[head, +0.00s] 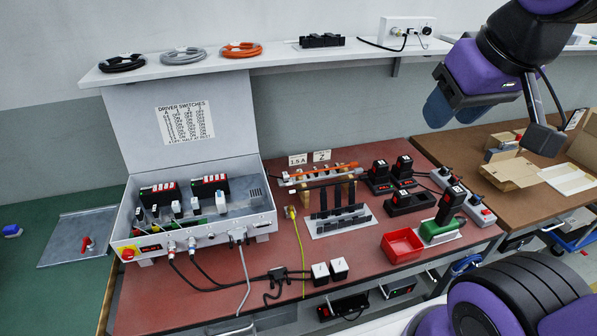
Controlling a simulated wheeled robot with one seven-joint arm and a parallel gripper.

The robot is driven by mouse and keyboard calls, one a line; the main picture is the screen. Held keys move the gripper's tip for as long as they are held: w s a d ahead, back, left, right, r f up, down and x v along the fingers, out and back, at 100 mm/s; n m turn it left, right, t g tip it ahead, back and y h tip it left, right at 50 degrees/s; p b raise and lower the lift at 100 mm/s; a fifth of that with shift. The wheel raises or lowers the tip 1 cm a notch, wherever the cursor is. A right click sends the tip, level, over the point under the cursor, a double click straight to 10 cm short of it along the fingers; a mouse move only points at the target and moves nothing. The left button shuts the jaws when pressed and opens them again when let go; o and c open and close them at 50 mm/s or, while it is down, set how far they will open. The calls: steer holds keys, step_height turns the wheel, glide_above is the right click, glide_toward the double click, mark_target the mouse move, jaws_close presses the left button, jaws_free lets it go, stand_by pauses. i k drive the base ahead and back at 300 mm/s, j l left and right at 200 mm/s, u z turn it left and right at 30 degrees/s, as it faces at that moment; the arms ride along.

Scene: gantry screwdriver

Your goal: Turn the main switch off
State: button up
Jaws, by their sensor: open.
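A red rotary knob on a yellow plate (127,254), which looks like the main switch, is at the lower left front of an open grey control box (205,237). Its exact position is too small to read. My gripper (441,108) is high at the upper right, in front of the wall shelf. It is open with nothing visible in it, and far to the right of the box and the knob.
The red bench (375,270) holds the box, black tools, a red bin (402,245) and a power strip (462,195). Cables hang over its front edge. A grey plate with a red handle (86,243) lies left. Cartons (512,170) stand on the brown table.

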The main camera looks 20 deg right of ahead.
mark_target(128, 255)
steer(key=l, duration=0.15)
steer(key=i+j+u, duration=0.15)
steer(key=j, duration=0.3)
steer(key=i+j+u, duration=0.1)
steer(key=j, duration=0.3)
steer(key=i+j+u, duration=0.15)
steer(key=j, duration=0.25)
steer(key=i+j+u, duration=0.1)
steer(key=j, duration=0.3)
steer(key=i, duration=0.1)
